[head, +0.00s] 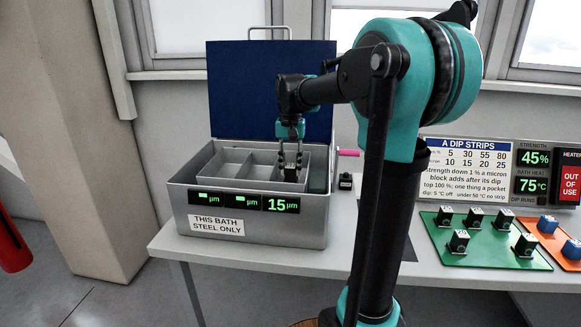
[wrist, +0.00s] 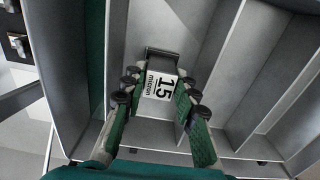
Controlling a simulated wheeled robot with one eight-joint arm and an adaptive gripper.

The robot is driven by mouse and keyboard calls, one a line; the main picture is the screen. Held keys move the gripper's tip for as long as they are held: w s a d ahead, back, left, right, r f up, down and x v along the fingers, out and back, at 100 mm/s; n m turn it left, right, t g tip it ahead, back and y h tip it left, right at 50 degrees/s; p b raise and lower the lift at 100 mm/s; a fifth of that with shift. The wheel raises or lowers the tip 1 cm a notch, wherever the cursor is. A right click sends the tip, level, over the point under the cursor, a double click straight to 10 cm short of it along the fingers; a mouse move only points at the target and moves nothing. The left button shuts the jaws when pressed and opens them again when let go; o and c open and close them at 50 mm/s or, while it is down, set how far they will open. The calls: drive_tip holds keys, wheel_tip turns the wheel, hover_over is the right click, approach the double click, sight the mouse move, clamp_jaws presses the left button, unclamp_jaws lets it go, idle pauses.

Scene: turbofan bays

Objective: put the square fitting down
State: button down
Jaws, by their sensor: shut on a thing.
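My gripper (head: 291,160) is inside the right part of the open grey bath (head: 262,228), with its two fingers pinched on the square fitting (head: 291,174). In the wrist view the square fitting (wrist: 160,85) has a white top marked "15 micron" and a dark body. The fingers of my gripper (wrist: 160,97) close on it from both sides. It sits between the grey walls of one pocket, the right one in the head view, above the display reading 15 µm. I cannot tell if its underside touches the pocket floor.
Grey dividers (wrist: 235,65) flank the pocket. The bath's blue lid (head: 255,85) stands open behind. A small dark fitting (head: 345,182) stands on the table right of the bath. A green board (head: 485,240) with several fittings and an orange board (head: 556,240) lie further right.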

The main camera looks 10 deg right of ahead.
sight(291, 165)
drive_tip(key=shift+f, duration=0.1)
drive_tip(key=c, duration=1.2)
unclamp_jaws()
wheel_tip(291, 165, up, 12)
drive_tip(key=shift+r, duration=0.2)
